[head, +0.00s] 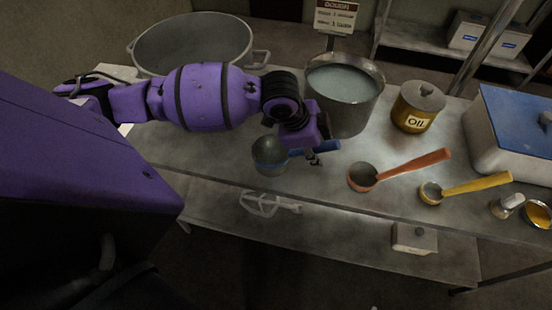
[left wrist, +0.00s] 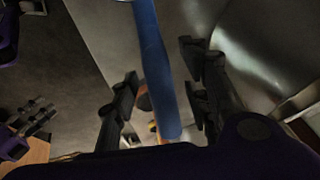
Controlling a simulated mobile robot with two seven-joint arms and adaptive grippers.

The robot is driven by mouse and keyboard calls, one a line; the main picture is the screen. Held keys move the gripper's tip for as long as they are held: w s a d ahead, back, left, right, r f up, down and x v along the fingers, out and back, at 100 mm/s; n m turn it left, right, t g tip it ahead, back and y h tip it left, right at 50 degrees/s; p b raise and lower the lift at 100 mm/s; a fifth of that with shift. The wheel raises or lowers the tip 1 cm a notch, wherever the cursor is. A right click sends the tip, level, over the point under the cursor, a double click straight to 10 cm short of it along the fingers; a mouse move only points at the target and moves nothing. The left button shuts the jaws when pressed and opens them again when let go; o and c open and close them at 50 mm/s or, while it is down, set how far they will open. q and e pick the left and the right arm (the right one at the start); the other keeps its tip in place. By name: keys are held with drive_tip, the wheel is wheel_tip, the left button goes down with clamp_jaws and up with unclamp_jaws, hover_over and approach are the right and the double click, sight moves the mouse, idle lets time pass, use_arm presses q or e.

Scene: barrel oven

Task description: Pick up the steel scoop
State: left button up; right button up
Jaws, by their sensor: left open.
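The steel scoop lies on the metal table, its round bowl (head: 269,152) towards the left and its blue handle (head: 327,146) pointing right. My left gripper (head: 314,158) is at the handle, reaching down from above. In the left wrist view the blue handle (left wrist: 154,60) runs between the two spread, open fingers (left wrist: 160,100). I cannot tell whether either finger touches it. My gripper hides part of the handle in the head view.
A bucket of pale liquid (head: 342,82) stands close behind the scoop. An orange-handled scoop (head: 415,164), a yellow-handled scoop (head: 478,187) and an oil pot (head: 405,115) are to the right. A large basin (head: 190,40) is behind my left arm. The table's front edge is near the scoop.

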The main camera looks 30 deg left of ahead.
use_arm(q)
clamp_jaws()
drive_tip(key=shift+r, duration=0.2)
